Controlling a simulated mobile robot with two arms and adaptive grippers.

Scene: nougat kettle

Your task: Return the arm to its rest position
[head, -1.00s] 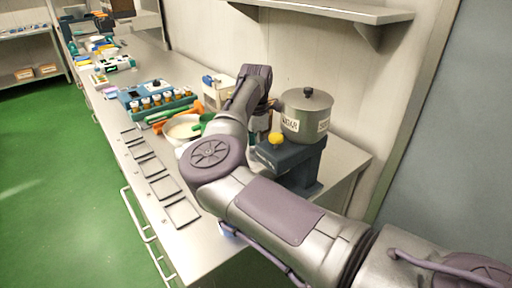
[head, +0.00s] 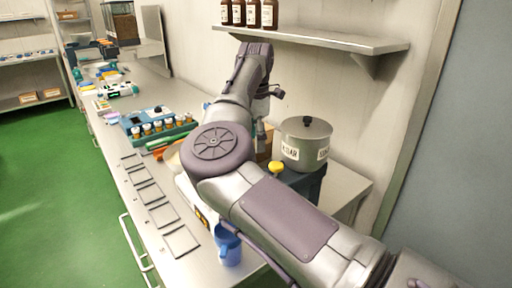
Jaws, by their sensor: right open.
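My right arm reaches in from the lower right, with its large grey elbow joint in the middle of the head view and its forearm rising toward the shelf. My right gripper (head: 270,92) is small and partly hidden at the far end of the forearm, above the counter and in front of the wall. It is open, and I see nothing held. My left gripper is out of view. The grey-green lidded kettle (head: 305,146) with white labels stands on a dark stand to the right of the gripper. A yellow knob (head: 276,168) shows beside my arm.
A wall shelf (head: 330,38) with several brown bottles (head: 248,12) is close to my raised forearm. A blue mug (head: 228,246) stands near the counter's front edge. Flat dark frames (head: 162,215) and a rack of small jars (head: 158,128) lie to the left.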

